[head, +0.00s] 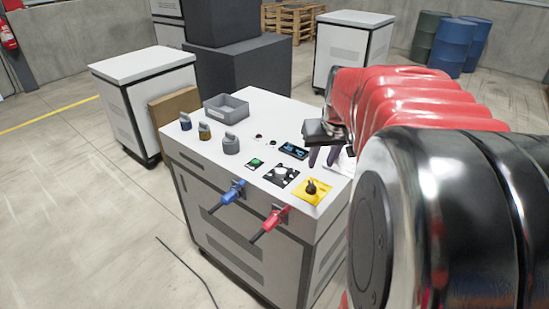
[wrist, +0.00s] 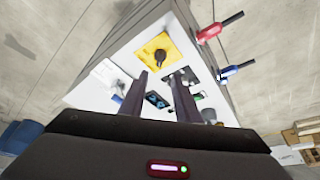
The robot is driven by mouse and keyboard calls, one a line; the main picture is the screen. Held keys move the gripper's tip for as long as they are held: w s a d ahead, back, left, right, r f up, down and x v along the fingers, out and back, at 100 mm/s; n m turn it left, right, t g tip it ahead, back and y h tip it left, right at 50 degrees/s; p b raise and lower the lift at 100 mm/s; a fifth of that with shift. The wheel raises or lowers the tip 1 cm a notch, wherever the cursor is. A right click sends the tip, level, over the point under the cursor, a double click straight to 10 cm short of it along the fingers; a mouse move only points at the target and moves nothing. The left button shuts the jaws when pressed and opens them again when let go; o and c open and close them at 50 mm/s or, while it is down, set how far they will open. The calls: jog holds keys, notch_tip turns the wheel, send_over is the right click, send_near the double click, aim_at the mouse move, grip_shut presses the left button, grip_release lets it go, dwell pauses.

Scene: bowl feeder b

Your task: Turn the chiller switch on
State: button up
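A white cabinet (head: 262,108) carries the controls on its top. A yellow plate with a black rotary knob (head: 311,187) sits at the near right corner; it also shows in the wrist view (wrist: 160,57). Beside it is a black plate with a pale round knob (head: 280,174). A small green button (head: 256,162) lies left of that. No label names the chiller switch legibly, so I cannot tell which control it is. My gripper (head: 322,160) hangs above the cabinet top, behind the yellow plate. Its two fingers (wrist: 160,76) are apart with nothing between them.
Blue (head: 230,195) and red (head: 271,222) handles stick out of the front. A dark display (head: 293,151) lies near my gripper.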

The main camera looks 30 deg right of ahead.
aim_at(312, 184)
jog(key=x, duration=1.3)
jog(key=shift+w+d+f, duration=0.1)
jog(key=shift+f, duration=0.05)
jog(key=shift+c, duration=0.6)
grip_shut()
jog(key=shift+d, duration=0.1)
